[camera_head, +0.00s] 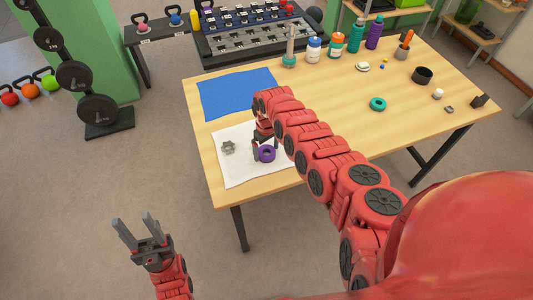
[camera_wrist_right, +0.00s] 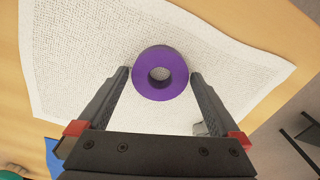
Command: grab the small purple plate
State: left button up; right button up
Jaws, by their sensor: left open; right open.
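The small purple plate (camera_head: 271,155) is a ring-shaped disc with a hole in its middle. It lies on a white cloth (camera_head: 236,173) at the table's near left. In the right wrist view the purple plate (camera_wrist_right: 146,87) sits between and slightly beyond the tips of my right gripper (camera_wrist_right: 161,75). That gripper is open, with one finger on each side of the plate and nothing held. In the head view my right gripper (camera_head: 265,144) is over the cloth at the plate, partly hidden by its own arm. My left gripper (camera_head: 136,230) is open and empty, off the table over the floor.
A grey star-shaped piece (camera_head: 228,147) lies on the cloth left of the plate. A blue cloth (camera_head: 238,93) lies behind. Bottles (camera_head: 335,45) stand along the back edge. A teal ring (camera_head: 377,104) and a black cup (camera_head: 422,75) are on the table's right.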

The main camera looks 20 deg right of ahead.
jog(key=c, duration=1.6)
jog(key=shift+d+r, duration=0.1)
jog(key=shift+r, duration=0.05)
